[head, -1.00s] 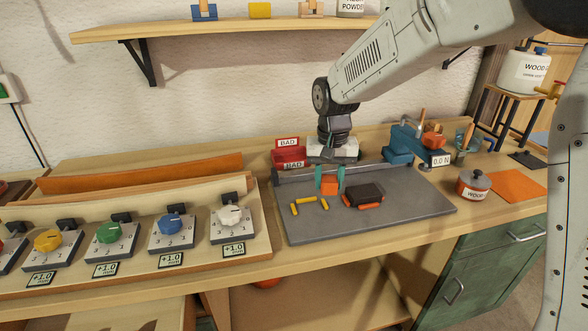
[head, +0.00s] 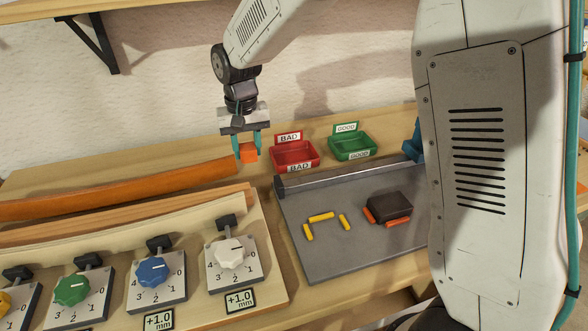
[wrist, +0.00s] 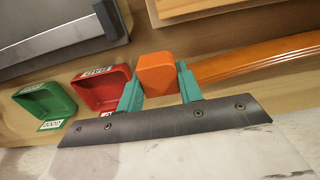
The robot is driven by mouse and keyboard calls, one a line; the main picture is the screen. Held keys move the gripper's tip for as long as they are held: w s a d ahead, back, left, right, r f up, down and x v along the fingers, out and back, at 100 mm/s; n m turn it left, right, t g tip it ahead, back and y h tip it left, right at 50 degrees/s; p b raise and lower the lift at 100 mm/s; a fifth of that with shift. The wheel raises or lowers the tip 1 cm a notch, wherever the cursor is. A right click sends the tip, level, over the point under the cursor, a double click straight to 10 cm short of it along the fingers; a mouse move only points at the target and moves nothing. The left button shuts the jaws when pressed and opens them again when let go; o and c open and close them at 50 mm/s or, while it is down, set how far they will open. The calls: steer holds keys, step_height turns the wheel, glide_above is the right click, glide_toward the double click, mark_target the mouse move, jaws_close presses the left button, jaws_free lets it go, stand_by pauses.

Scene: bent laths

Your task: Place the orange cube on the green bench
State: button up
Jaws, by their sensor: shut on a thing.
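The orange cube (head: 248,153) is held between the teal fingers of my gripper (head: 248,148). My gripper is shut on it, left of the red BAD tray and by the right end of a long orange lath, seemingly above the wooden worktop. In the wrist view the cube (wrist: 157,73) sits between both fingertips of my gripper (wrist: 158,76), with the orange lath on its right and the red tray on its left. I see no green bench for certain in the current views.
The red BAD tray (head: 294,156) and green GOOD tray (head: 352,146) stand at the back. A grey plate (head: 330,262) holds yellow pieces (head: 321,217) and a dark block (head: 389,206). A panel with knobs (head: 232,252) fills the lower left. My arm hides the right side.

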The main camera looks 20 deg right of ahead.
mark_target(247, 146)
step_height(247, 146, down, 9)
stand_by(0.4)
steer(key=shift+f, duration=0.15)
steer(key=o, duration=1)
step_height(247, 146, up, 12)
steer(key=shift+r, duration=0.2)
steer(key=s+d+r, duration=0.7)
steer(key=s+d, duration=0.1)
steer(key=shift+t, duration=0.6)
steer(key=s+d, duration=0.3)
steer(key=s, duration=0.5)
steer(key=s+d, duration=0.4)
steer(key=s, duration=0.4)
steer(key=s+d+r, duration=0.1)
steer(key=s+d, duration=0.2)
steer(key=s, duration=0.6)
steer(key=shift+d+r, duration=0.1)
steer(key=shift+d, duration=0.3)
